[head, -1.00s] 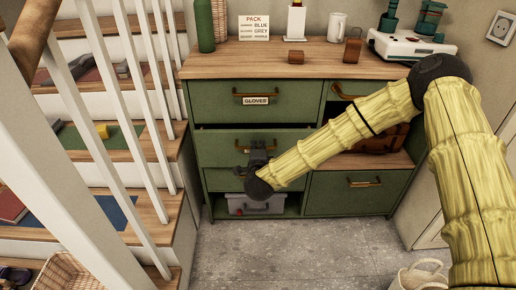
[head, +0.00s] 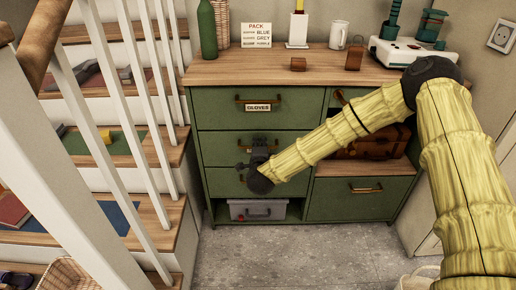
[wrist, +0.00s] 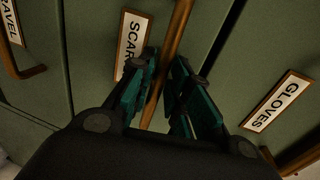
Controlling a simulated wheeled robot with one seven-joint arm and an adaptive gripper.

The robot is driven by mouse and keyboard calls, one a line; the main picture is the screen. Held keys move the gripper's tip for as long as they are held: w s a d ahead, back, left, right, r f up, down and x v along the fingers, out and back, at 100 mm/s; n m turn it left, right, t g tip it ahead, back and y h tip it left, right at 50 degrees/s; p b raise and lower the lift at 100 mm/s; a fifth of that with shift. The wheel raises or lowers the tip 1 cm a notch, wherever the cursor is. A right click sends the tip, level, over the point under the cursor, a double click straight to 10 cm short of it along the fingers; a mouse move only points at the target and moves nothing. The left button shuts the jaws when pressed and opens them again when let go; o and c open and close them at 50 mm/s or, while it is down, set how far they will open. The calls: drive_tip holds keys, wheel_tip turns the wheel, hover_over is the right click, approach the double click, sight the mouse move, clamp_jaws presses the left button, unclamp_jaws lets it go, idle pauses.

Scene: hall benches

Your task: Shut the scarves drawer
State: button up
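The scarves drawer (head: 222,144) is the green middle front in the left column of the cabinet. It looks flush with the fronts above and below it. Its label (wrist: 132,45) shows partly in the wrist view, with its end hidden by a finger. My gripper (head: 257,150) is at this drawer's front and covers the middle of it. In the wrist view, my gripper's teal fingers (wrist: 167,75) stand on either side of the brass bar handle (wrist: 178,30) and appear shut on it.
The gloves drawer (head: 225,107) is above, and a lower drawer (head: 220,184) is below. A grey box (head: 240,209) sits in the open bottom bay. A brown case (head: 385,143) lies in the right-hand bay. Stair balusters (head: 125,110) stand at left. The floor in front is clear.

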drive_tip(key=shift+o, duration=0.5)
drive_tip(key=shift+s+d, duration=0.1)
drive_tip(key=shift+f, duration=0.1)
drive_tip(key=d+v, duration=0.1)
drive_tip(key=v, duration=1.1)
drive_tip(key=shift+a, duration=0.4)
